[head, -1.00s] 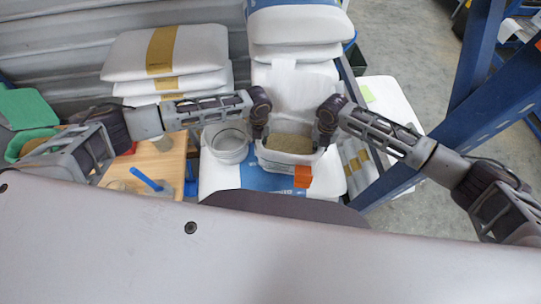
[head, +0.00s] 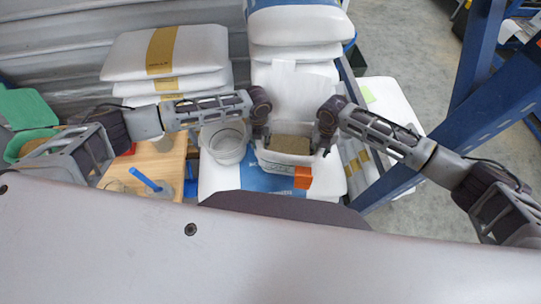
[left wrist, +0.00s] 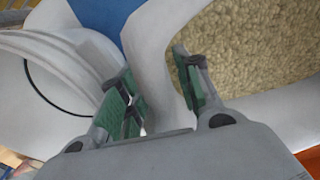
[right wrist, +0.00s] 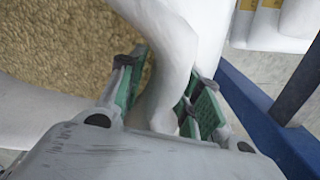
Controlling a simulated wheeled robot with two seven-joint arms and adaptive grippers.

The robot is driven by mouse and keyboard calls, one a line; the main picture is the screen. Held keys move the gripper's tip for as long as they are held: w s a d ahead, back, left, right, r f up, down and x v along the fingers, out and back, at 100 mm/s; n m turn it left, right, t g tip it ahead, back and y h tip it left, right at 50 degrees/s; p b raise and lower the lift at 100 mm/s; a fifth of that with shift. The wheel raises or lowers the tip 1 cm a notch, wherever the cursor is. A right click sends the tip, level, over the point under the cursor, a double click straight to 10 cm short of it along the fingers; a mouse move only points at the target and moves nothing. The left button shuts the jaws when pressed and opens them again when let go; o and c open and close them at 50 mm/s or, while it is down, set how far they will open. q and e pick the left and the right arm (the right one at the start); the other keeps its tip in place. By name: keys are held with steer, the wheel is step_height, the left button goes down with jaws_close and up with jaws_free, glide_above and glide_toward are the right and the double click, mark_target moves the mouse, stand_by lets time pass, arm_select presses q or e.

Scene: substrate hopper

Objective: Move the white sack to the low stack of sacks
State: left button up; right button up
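The white sack (head: 283,158) is open at the top, shows brown granules and has an orange patch on its front. It sits at the middle of the head view between my two grippers. My left gripper (left wrist: 158,88) has its green-padded fingers on both sides of the sack's white wall and appears shut on it. My right gripper (right wrist: 168,90) likewise appears shut on the opposite wall, which bulges between its fingers. A stack of white sacks with yellow bands (head: 168,52) stands at the back left. Another stack of white sacks (head: 296,27) stands behind the open sack.
A clear round container (head: 228,146) stands close left of the sack. A wooden board (head: 169,160) with a blue-handled tool (head: 146,180) lies further left. A blue post (head: 470,110) stands at the right. A white and blue surface (head: 220,181) lies below the sack.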

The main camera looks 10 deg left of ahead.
arm_select(q)
step_height(320, 180, up, 12)
steer(key=shift+f, duration=0.25)
stand_by(0.4)
arm_select(e)
steer(key=shift+r, duration=0.1)
steer(key=shift+r, duration=3.35)
arm_select(q)
steer(key=shift+a, duration=0.1)
arm_select(e)
steer(key=shift+r, duration=0.6)
arm_select(q)
steer(key=shift+s, duration=0.1)
arm_select(e)
steer(key=shift+r, duration=0.1)
